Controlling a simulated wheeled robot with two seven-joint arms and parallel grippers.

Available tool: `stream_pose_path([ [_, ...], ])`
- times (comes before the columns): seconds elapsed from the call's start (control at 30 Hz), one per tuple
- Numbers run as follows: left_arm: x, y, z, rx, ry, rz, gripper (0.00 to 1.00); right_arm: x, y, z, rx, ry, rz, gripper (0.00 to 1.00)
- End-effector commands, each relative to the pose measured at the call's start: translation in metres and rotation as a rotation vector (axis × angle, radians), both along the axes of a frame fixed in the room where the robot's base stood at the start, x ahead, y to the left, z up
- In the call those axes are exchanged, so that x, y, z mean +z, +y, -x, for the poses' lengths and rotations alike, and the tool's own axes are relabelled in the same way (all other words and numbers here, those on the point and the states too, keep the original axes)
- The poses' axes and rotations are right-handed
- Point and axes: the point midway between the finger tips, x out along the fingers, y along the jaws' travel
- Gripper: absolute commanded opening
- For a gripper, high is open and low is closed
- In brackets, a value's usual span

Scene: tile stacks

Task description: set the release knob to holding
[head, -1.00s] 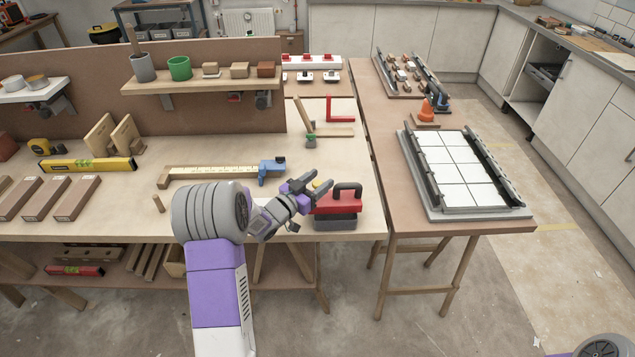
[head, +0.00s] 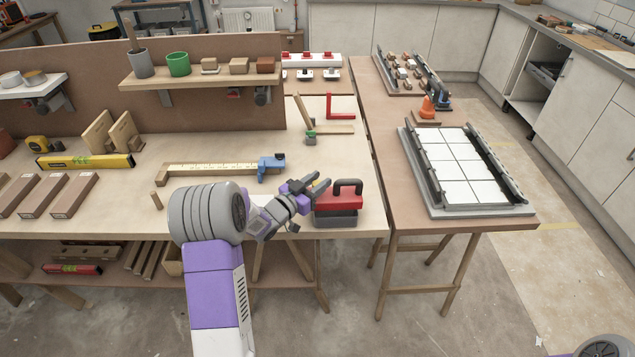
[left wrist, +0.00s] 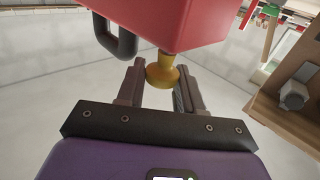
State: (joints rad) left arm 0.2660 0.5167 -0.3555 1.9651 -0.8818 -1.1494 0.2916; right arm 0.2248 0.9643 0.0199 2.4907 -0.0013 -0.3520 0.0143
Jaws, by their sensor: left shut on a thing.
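A red lifter (head: 338,204) with a dark handle (head: 349,184) and a dark grey base stands on the front right of the wooden workbench. Its red body also shows upside down in the left wrist view (left wrist: 190,20). A yellow release knob (left wrist: 161,72) sticks out from the red body. My left gripper (head: 318,187) is at the lifter's left side, and its two fingers (left wrist: 160,88) are shut on the knob. In the head view the fingers hide most of the knob. I cannot read the knob's setting. My right gripper is out of view.
A blue-ended measuring tool (head: 272,168) lies behind my left gripper. A red square (head: 340,108) lies farther back. White tiles (head: 455,165) lie in a railed tray (head: 480,212) on the right table. The bench right of the lifter is clear.

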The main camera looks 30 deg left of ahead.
Motion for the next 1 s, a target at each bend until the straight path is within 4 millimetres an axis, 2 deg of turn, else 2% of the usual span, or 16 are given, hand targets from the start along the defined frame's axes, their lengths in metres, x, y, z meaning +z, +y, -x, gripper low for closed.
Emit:
stream_pose_path([
  [0.03, -0.010, 0.000, 0.000, 0.001, 0.005, 0.001, 0.00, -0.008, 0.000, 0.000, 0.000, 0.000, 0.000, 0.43],
  [0.37, -0.015, -0.001, 0.001, 0.000, 0.019, 0.001, 0.00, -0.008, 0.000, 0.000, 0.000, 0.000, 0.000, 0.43],
  [0.4, -0.015, -0.001, 0.001, 0.000, 0.020, 0.001, 0.41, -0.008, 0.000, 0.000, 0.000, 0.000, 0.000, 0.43],
  [0.5, -0.014, -0.001, 0.001, 0.000, 0.016, 0.002, 0.54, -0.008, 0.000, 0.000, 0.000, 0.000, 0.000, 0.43],
  [0.87, -0.009, 0.000, 0.000, 0.000, 0.005, 0.000, 0.54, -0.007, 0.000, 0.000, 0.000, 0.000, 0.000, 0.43],
  [1.0, -0.003, -0.001, 0.000, -0.001, 0.004, 0.000, 0.54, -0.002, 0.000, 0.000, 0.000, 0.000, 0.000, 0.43],
])
